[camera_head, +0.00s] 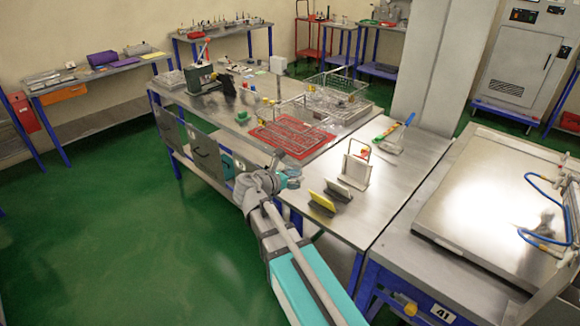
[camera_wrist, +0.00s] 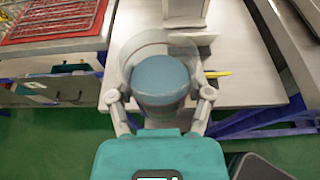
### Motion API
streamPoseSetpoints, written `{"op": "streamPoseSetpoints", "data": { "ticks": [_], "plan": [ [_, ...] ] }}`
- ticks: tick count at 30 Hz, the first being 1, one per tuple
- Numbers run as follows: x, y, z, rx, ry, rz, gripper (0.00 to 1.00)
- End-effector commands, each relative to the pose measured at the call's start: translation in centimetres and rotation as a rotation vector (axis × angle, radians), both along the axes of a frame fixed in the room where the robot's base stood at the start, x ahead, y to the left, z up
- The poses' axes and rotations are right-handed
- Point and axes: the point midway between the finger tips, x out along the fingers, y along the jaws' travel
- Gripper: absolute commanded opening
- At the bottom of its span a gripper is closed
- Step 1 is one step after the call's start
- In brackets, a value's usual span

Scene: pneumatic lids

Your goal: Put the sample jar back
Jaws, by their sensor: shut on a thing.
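My gripper (camera_wrist: 160,94) is shut on the sample jar (camera_wrist: 160,78), which has a blue-grey round top and a paler body below. One finger lies on each side of it in the wrist view. A clear, rounded rim shows around and behind the jar; I cannot tell whether it is part of it. In the head view my gripper (camera_head: 283,176) is at the front edge of the steel workbench (camera_head: 345,215), near its left corner.
A red mat with a wire rack (camera_head: 290,136) lies on the bench behind. A white upright stand (camera_head: 356,168), a yellow angled plate (camera_head: 322,203) and a dark one (camera_head: 345,190) stand to the right. Grey drawer fronts (camera_head: 205,152) face the green floor, which is open at left.

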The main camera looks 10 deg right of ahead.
Motion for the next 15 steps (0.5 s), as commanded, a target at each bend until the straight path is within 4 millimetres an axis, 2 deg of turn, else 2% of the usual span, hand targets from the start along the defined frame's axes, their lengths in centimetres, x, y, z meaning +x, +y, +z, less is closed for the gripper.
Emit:
{"op": "streamPoseSetpoints", "data": {
  "ticks": [1,6,15],
  "plan": [
    [-0.8,-0.1,0.5,0.000,0.000,0.000,0.12],
    [-1.9,-0.1,0.9,0.000,0.000,-0.001,0.12],
    [-2.2,0.0,0.9,0.000,0.000,0.000,0.12]
  ]
}}
